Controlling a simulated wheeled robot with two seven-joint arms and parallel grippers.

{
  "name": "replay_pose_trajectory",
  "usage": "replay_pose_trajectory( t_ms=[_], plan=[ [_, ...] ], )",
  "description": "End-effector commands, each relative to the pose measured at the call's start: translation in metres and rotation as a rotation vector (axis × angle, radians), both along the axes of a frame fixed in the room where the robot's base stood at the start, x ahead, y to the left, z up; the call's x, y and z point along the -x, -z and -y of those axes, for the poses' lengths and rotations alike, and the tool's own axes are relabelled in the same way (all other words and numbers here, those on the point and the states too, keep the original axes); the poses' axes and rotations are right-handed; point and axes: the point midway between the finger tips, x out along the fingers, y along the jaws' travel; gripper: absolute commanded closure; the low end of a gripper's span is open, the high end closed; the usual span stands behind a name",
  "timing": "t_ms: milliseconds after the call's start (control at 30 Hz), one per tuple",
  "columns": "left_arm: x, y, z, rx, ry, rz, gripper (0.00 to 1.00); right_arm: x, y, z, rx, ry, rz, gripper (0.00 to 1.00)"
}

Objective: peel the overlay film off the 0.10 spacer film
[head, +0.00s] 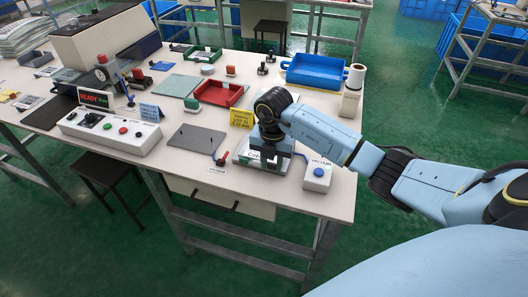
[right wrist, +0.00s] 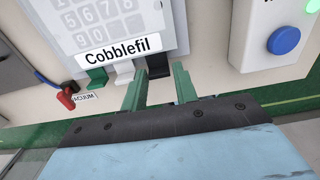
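The film stack, a grey keypad sheet (right wrist: 95,22) with printed digits and a "Cobblefil" label, lies on a pale plate. A green tab (right wrist: 97,77), a white tab (right wrist: 124,70) and a black tab (right wrist: 157,66) stick out along its near edge. Which tab belongs to the overlay or the 0.10 spacer film, I cannot tell. My right gripper (right wrist: 159,90) is open, its green fingertips on either side of the black tab; contact is not clear. In the head view, my right gripper (head: 275,158) hides much of the stack (head: 252,154). My left gripper is out of view.
A white box with a blue button (head: 318,174) stands right of the stack. A red-tipped vacuum hose (head: 221,161) and a grey mat (head: 191,139) lie left. A yellow sign (head: 241,119) and a red tray (head: 218,93) are behind. The table's front edge is close.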

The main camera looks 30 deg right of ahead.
Motion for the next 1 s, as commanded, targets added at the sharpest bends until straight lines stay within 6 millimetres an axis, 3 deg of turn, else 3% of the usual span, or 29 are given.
replay_pose_trajectory(
  t_ms=[167, 400, 1000],
  plan=[
    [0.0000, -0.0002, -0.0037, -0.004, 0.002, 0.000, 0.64, 0.0000, -0.0001, -0.0001, 0.000, 0.000, 0.000, 0.71],
    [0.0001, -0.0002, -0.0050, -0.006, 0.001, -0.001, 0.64, 0.0000, -0.0002, -0.0003, 0.000, -0.001, 0.000, 1.00],
    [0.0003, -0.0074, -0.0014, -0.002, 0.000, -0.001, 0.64, -0.0002, -0.0088, -0.0003, -0.001, -0.001, 0.001, 1.00]
  ],
)
